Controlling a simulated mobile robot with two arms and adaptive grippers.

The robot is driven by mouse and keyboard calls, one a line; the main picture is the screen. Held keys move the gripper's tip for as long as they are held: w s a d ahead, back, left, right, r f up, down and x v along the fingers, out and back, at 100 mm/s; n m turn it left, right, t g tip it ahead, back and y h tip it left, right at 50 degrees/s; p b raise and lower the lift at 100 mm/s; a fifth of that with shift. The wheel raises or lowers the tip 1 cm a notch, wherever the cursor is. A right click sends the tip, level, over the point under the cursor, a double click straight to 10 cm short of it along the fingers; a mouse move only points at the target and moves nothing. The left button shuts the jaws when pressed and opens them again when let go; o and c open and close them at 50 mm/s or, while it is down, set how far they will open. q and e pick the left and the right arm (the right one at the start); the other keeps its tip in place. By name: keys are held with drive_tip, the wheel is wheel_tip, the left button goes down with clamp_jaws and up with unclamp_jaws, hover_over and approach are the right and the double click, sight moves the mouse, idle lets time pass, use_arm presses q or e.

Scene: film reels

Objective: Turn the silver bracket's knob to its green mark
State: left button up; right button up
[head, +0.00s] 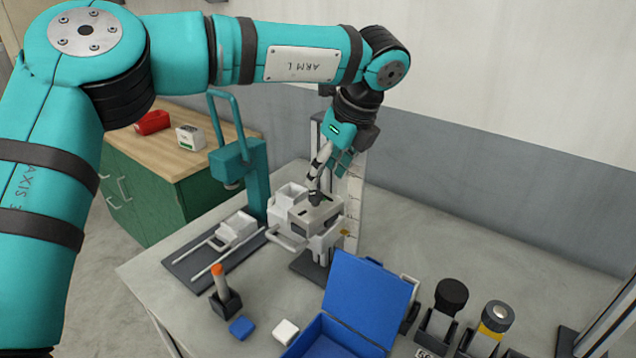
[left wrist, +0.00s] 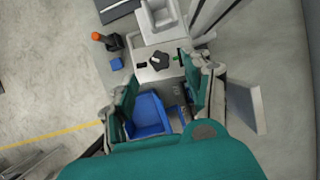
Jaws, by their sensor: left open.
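The silver bracket (head: 331,212) stands on the grey table, fixed on an upright rail. Its dark knob (head: 316,198) sits on top of the bracket. In the left wrist view the knob (left wrist: 159,61) shows as a black lobed shape on the bracket's pale plate (left wrist: 146,74). A small green mark (left wrist: 181,57) lies to the right of the knob; I cannot tell exactly where the knob points. My left gripper (head: 318,176) is just above the knob, partly hiding it. In the left wrist view its open fingers (left wrist: 160,88) show nothing held. My right gripper is out of view.
A teal press (head: 240,165) stands left of the bracket. An orange-topped stick (head: 218,278) stands left.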

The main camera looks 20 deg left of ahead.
sight(315, 193)
use_arm(q)
drive_tip(key=shift+p+x, duration=0.45)
drive_tip(key=shift+x, duration=2.15)
drive_tip(key=shift+s, duration=0.1)
clamp_jaws()
